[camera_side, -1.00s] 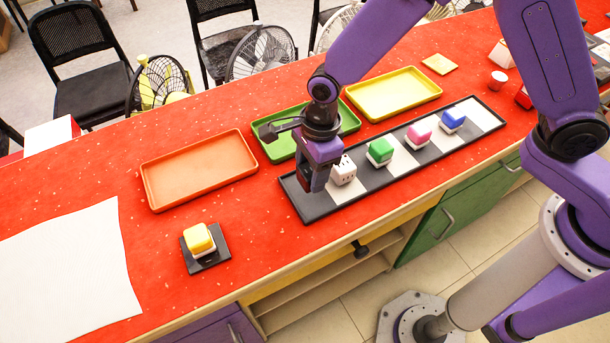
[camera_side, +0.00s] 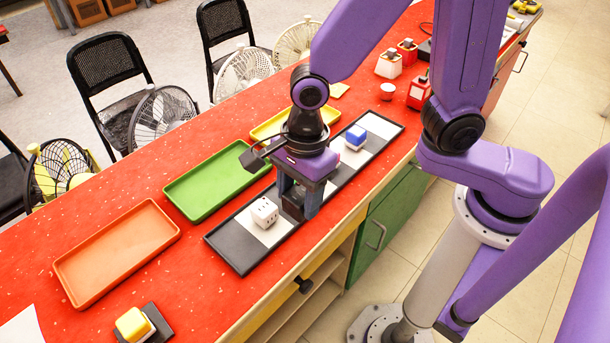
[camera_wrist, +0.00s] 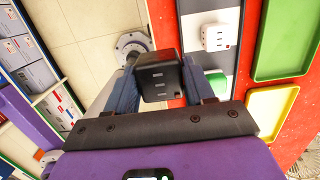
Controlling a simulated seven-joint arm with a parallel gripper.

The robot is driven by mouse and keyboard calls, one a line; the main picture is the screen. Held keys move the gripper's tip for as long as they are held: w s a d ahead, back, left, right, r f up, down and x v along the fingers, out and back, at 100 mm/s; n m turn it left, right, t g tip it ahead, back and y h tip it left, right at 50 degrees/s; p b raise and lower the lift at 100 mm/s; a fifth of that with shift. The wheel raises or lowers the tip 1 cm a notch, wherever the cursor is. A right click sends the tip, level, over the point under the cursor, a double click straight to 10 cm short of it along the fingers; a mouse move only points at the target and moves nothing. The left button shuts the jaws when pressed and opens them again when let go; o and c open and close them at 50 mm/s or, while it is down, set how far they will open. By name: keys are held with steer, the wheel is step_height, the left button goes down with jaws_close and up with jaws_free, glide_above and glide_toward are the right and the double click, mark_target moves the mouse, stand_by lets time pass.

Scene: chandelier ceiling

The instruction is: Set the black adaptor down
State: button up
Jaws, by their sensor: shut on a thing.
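My gripper (camera_side: 299,208) is shut on the black adaptor (camera_wrist: 158,72), a dark block with small slots on its face, clear between the fingers in the wrist view. In the side view the adaptor (camera_side: 292,201) is partly covered by the fingers. It is over the black-and-white striped board (camera_side: 233,249), just right of the white adaptor (camera_side: 264,211). I cannot tell whether it touches the board. The blue adaptor (camera_side: 356,135) stands toward the board's far end. A green piece (camera_wrist: 217,83) shows beside a finger in the wrist view; the pink one is hidden.
Orange tray (camera_side: 75,262), green tray (camera_side: 180,200) and yellow tray (camera_side: 262,131) lie behind the board on the red counter. A yellow-topped block (camera_side: 132,324) sits on a dark plate at lower left. The board's near-left black end is bare.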

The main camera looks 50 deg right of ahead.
steer(key=w+d+f+m, duration=0.1)
steer(key=w+d+m, duration=0.25)
steer(key=d, duration=0.35)
steer(key=w+d+f+m+t, duration=0.1)
steer(key=w+d+m, duration=0.2)
steer(key=w+d, duration=0.35)
steer(key=w+d+m, duration=0.3)
steer(key=d+m, duration=0.1)
steer(key=d, duration=0.5)
steer(key=d+f+m, duration=0.2)
steer(key=d, duration=0.5)
steer(key=s+d+f+m+h, duration=0.1)
steer(key=d+f+m, duration=0.1)
steer(key=d, duration=0.5)
steer(key=s+d+f+m, duration=0.1)
steer(key=d+f+m, duration=0.1)
steer(key=d, duration=0.6)
steer(key=shift+s+f+m, duration=0.25)
steer(key=shift+m, duration=0.5)
steer(key=shift+f, duration=2.1)
steer(key=shift+f, duration=0.15)
steer(key=o, duration=1.1)
steer(key=shift+c, duration=0.2)
